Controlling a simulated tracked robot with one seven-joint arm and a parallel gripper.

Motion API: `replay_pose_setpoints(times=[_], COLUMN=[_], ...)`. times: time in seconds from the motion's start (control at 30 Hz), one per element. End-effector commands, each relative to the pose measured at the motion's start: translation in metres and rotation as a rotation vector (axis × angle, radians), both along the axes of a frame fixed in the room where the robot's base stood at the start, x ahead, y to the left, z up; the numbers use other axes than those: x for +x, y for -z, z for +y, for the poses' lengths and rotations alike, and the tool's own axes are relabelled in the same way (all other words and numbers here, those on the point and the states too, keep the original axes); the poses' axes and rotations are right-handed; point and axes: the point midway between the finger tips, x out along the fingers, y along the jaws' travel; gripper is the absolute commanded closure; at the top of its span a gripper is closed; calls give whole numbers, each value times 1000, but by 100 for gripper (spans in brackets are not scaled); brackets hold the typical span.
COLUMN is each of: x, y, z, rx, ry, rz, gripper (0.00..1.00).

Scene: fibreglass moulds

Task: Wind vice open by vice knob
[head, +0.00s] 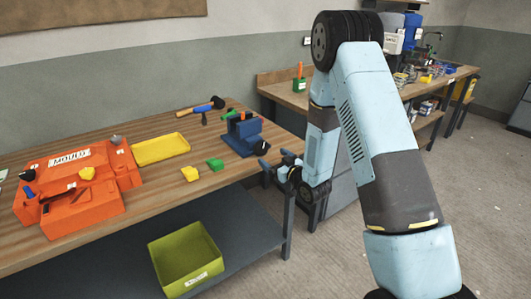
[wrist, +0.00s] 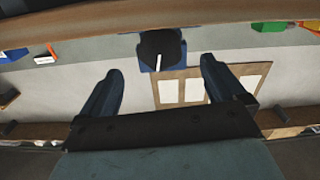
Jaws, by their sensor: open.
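The blue vice (head: 241,137) stands on the wooden bench near its right front edge. Its dark round vice knob (head: 262,147) faces my gripper (head: 277,163), which is just off the bench edge to the right of it. In the wrist view the knob (wrist: 160,46) is at top centre, with a pale stripe on it and blue vice body behind. The fingers of my gripper (wrist: 162,70) are spread wide, one either side of the knob's line, and empty. The knob looks ahead of the fingertips, with no contact visible. The vice jaws are too small to judge.
On the bench (head: 85,185) are an orange mould (head: 90,200), a yellow tray (head: 160,149), yellow and green pieces (head: 215,164), and a hammer (head: 205,106) behind the vice. A green bin (head: 185,255) sits on the lower shelf. A second bench stands behind my arm.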

Motion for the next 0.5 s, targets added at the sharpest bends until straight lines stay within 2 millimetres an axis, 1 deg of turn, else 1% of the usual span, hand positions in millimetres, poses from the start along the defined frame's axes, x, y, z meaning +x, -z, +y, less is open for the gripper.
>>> replay_pose_setpoints(times=[0.03,0.2,0.33,0.5], x=[8,30,42,49], y=[-1,0,0,0], z=[6,21,28,33], rx=[1,1,0,1], ry=[-1,-1,0,1], rz=[-3,-1,-1,-1], gripper=[3,3,3,3])
